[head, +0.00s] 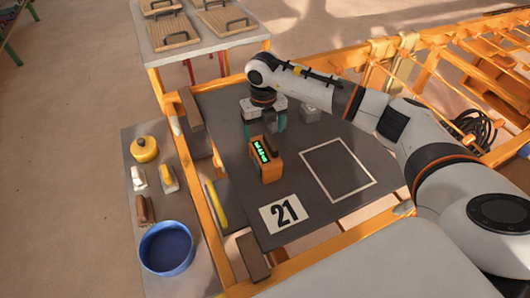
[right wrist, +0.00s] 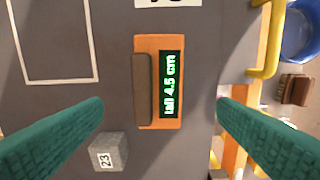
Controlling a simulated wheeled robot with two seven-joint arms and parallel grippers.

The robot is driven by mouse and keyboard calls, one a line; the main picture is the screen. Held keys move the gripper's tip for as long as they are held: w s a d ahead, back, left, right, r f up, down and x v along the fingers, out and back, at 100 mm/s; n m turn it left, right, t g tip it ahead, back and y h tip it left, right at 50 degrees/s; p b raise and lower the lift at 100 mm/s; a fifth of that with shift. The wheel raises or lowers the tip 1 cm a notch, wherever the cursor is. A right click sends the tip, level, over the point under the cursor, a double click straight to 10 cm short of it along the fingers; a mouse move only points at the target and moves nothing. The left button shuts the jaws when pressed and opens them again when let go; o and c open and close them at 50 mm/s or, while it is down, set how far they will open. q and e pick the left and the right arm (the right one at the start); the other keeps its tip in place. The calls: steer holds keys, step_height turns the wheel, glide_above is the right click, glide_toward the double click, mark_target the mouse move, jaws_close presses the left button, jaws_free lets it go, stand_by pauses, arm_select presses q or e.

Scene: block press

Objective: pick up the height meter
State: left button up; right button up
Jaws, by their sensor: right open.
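The height meter (head: 268,166) is an orange block with a dark handle and a green lit display, standing on the dark grey table top. In the right wrist view the height meter (right wrist: 158,40) lies between and ahead of the fingers, and its display reads "4.5 cm" at the end. My right gripper (head: 265,125) is open, with teal fingers just behind the meter in the head view. In the right wrist view its fingers (right wrist: 161,104) are spread to either side of the meter, with no visible contact. My left gripper is not in view.
A grey cube (right wrist: 108,152) marked 23 sits near one finger. A white square outline (head: 338,172) and a "21" card (head: 284,213) mark the table. A yellow bar handle (head: 216,205) lines the left edge. A blue bowl (head: 166,247) and yellow pot (head: 144,149) stand on a side shelf.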

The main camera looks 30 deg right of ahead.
mark_target(265, 150)
step_height(265, 150, down, 3)
steer(key=shift+s+f+p, duration=0.2)
steer(key=shift+f+p, duration=0.4)
steer(key=shift+f, duration=2)
